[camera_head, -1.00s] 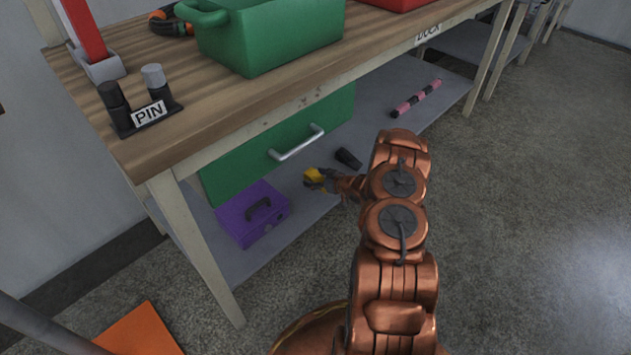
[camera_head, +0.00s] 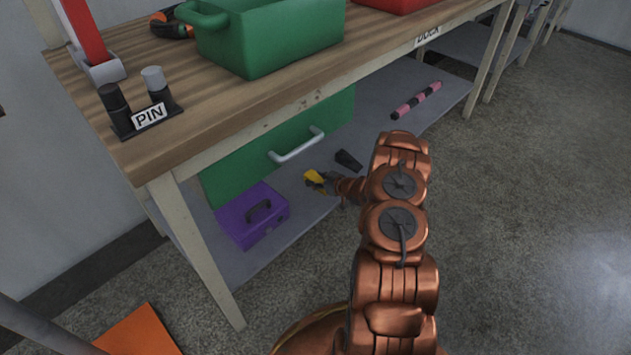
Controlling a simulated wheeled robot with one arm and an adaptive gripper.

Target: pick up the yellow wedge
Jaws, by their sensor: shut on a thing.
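The yellow wedge (camera_head: 313,177) is small in the head view, at the front part of the grey lower shelf (camera_head: 372,118) under the bench. My gripper (camera_head: 319,180) is at the wedge and shut on it. The dark fingers cover part of the wedge. I cannot tell whether the wedge touches the shelf or is just above it.
A purple case (camera_head: 252,214) stands left of my gripper, a green drawer front (camera_head: 285,150) behind it. A black object (camera_head: 348,160) lies just right of the gripper. A pink and black rod (camera_head: 416,100) lies further right. The wooden bench top (camera_head: 230,110) overhangs the shelf.

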